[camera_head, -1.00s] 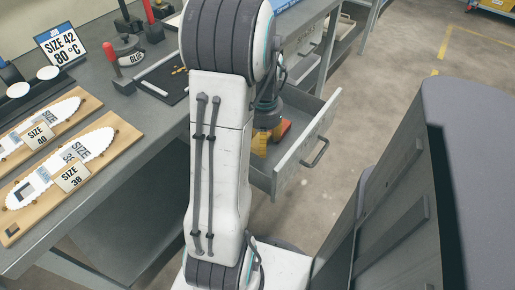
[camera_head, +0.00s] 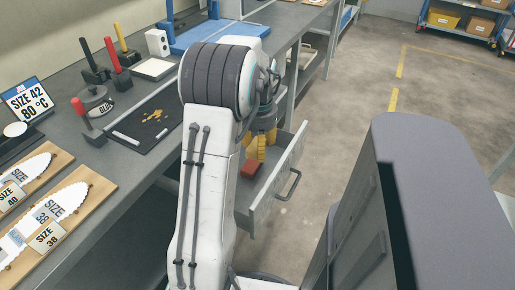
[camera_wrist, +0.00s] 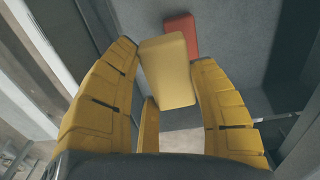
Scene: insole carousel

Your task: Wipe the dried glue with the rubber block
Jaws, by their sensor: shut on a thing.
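My gripper (camera_head: 262,150) is over the open drawer, partly hidden by my arm. In the wrist view my gripper (camera_wrist: 166,58) has its yellow fingers on both sides of a pale yellow block (camera_wrist: 167,75) and is shut on it. A red block (camera_wrist: 181,33) lies beyond it on the drawer floor; it also shows in the head view (camera_head: 250,169). Yellow patches of dried glue (camera_head: 156,115) lie on a black mat (camera_head: 135,132) on the workbench, left of my arm.
The drawer (camera_head: 272,195) stands open from the grey workbench (camera_head: 105,165). Insole boards (camera_head: 85,185) lie at the left. A grey cabinet (camera_head: 440,150) stands at the right.

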